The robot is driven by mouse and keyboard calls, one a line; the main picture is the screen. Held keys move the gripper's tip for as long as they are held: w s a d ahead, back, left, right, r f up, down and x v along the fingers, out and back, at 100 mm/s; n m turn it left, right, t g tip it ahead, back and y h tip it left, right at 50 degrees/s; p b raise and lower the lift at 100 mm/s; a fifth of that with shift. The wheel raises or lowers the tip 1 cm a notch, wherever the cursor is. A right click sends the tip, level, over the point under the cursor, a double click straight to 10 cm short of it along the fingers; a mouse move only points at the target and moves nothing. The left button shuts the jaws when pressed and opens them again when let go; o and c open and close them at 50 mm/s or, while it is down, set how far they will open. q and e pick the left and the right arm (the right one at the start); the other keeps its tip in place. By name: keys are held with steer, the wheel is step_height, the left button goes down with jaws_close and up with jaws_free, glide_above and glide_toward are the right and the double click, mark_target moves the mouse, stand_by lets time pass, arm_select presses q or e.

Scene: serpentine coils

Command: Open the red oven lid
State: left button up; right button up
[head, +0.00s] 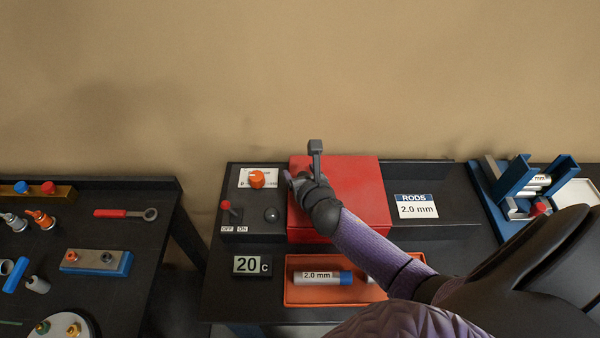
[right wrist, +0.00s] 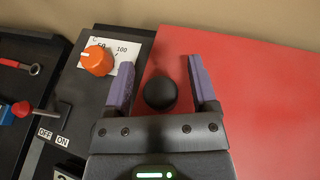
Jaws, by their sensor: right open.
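The red oven lid (head: 356,185) lies flat and closed on the bench in the head view. It fills the right of the right wrist view (right wrist: 260,110). A round black knob (right wrist: 160,92) sits near the lid's left edge; my arm hides it in the head view. My right gripper (head: 293,182) is over the lid's left side. In the right wrist view its purple fingers (right wrist: 161,75) are open, one on each side of the knob. I see no clear contact with the knob. My left gripper is not in view.
Left of the lid are an orange dial (head: 257,179), a red-tipped switch (head: 228,208) and a 20 C display (head: 251,265). An orange tray (head: 318,299) with a 2.0 mm tube lies in front. A blue rack (head: 520,178) stands right. The wall is behind.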

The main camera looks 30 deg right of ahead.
steer(key=shift+w+d, duration=0.1)
steer(key=shift+w, duration=0.2)
jaws_close()
steer(key=shift+f, duration=0.1)
stand_by(1.2)
